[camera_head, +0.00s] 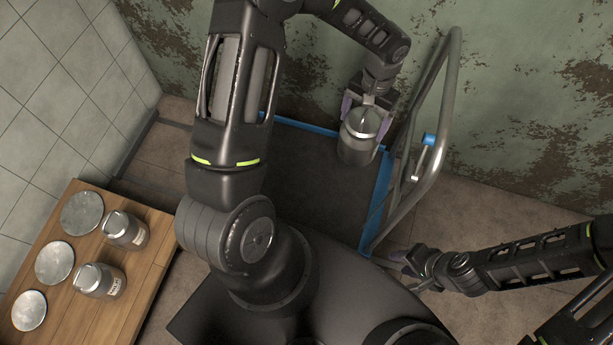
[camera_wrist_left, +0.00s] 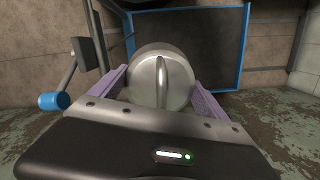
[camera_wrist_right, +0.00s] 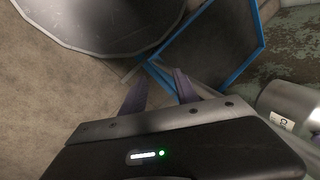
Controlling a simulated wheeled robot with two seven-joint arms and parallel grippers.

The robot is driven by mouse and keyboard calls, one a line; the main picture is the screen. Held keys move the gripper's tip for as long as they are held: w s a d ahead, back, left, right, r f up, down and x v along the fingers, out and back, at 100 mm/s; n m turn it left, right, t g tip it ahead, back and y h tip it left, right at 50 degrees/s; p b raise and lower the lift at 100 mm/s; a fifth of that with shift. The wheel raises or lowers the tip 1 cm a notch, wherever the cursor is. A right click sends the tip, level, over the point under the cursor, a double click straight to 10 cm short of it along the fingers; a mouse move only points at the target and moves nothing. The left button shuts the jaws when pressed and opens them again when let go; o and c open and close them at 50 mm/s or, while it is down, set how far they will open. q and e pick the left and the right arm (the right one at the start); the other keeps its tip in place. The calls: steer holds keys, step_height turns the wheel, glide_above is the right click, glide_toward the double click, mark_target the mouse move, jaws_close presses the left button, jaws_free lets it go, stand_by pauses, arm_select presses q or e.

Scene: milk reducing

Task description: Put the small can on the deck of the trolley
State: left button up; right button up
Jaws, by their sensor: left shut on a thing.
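The small can (camera_head: 358,138) is a metal can with a handle on its lid. My left gripper (camera_head: 365,108) is shut on it and holds it near the back right corner of the trolley deck (camera_head: 310,180). The deck is dark with a blue edge. In the left wrist view the can (camera_wrist_left: 160,80) sits between the purple fingers, with the deck (camera_wrist_left: 188,45) beyond it. Whether the can touches the deck is hard to tell. My right gripper (camera_head: 405,262) is empty, low beside the deck's front right corner. In the right wrist view its fingers (camera_wrist_right: 160,90) stand apart.
The trolley's metal handle frame (camera_head: 437,140) with a blue clamp (camera_head: 429,139) rises just right of the can. A wooden table (camera_head: 125,275) at lower left bears two metal cans (camera_head: 125,230) and several round metal discs (camera_head: 82,213). The visible deck is otherwise clear.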

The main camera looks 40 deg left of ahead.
arm_select(q)
steer(key=shift+w, duration=0.1)
